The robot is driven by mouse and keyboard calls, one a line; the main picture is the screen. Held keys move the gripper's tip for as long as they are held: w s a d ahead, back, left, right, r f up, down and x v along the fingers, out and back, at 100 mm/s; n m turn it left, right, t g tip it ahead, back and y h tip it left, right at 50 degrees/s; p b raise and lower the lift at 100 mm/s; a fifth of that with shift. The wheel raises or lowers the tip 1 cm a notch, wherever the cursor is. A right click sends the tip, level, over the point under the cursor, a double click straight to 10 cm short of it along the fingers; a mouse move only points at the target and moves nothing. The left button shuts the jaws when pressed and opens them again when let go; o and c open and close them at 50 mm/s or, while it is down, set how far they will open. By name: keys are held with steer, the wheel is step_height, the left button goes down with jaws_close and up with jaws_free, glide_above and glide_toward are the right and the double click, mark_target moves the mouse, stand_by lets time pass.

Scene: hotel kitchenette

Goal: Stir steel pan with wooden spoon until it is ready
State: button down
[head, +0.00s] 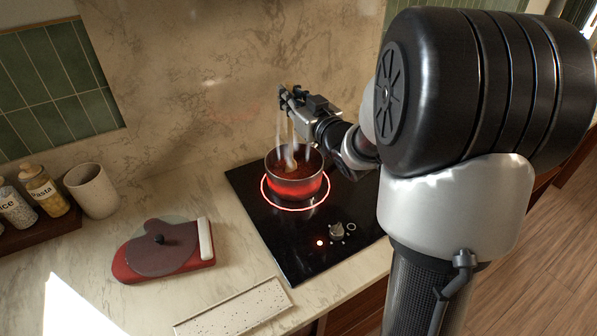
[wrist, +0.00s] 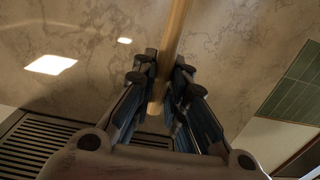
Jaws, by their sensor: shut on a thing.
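The steel pan (head: 312,187) stands on the black cooktop (head: 262,215), inside a glowing red burner ring. Its side looks red from the glow. It holds a reddish-brown food, and pale steam rises from it. My gripper (head: 287,97) is above the pan, shut on the wooden spoon (head: 291,152). The spoon hangs down steeply from the jaws, with its lower end in the pan. Steam partly veils it, and the food hides its tip. In the wrist view the spoon's light handle (wrist: 177,35) runs between the fingers of my gripper (wrist: 160,75).
A red oven mitt (head: 122,270) lies left of the cooktop, with a round lid (head: 150,256) on it. A speckled white tray (head: 232,308) lies in front. A beige cup (head: 93,190) and labelled jars (head: 44,190) stand far left. The wall is close behind the pan.

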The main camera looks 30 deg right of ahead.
steer(key=shift+s, duration=0.75)
steer(key=shift+d, duration=0.1)
step_height(320, 180, up, 14)
steer(key=p, duration=1)
steer(key=shift+f, duration=0.15)
